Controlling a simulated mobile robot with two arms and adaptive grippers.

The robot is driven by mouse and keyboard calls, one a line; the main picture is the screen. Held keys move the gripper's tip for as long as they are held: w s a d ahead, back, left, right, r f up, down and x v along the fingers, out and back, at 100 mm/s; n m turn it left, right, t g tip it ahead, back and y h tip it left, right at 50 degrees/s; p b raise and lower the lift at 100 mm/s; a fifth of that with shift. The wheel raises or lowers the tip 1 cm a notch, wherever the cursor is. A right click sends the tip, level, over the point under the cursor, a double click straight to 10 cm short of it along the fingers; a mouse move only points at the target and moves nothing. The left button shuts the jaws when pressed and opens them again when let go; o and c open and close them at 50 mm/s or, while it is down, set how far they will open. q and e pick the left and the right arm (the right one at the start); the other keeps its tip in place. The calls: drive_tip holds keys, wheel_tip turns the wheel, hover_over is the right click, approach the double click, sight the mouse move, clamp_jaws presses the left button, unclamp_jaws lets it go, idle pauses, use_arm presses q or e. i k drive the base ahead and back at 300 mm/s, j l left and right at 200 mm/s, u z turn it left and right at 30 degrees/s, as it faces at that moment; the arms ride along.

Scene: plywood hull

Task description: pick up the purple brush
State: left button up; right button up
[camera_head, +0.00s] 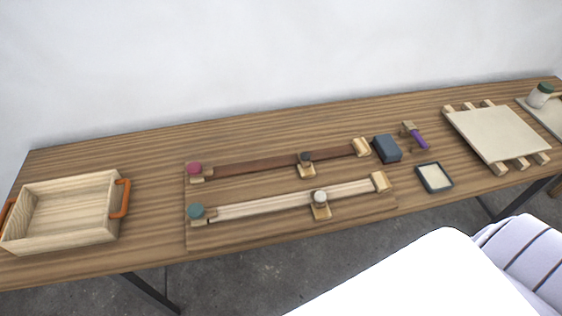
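The purple brush (419,138) lies on the wooden table, right of the dark blue-grey block. Its purple handle points toward the near side and its light wooden head points away. Neither of my grippers shows in the head view. Nothing is touching the brush.
A blue-grey block (386,149) stands just left of the brush, and a small dark-rimmed tray (434,178) lies in front. A pale board on slats (495,134) is to the right. Two slider strips on a board (230,231) and a wooden box with orange handles (85,235) are left.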

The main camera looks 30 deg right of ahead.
sight(409, 126)
drive_tip(key=z, duration=1.85)
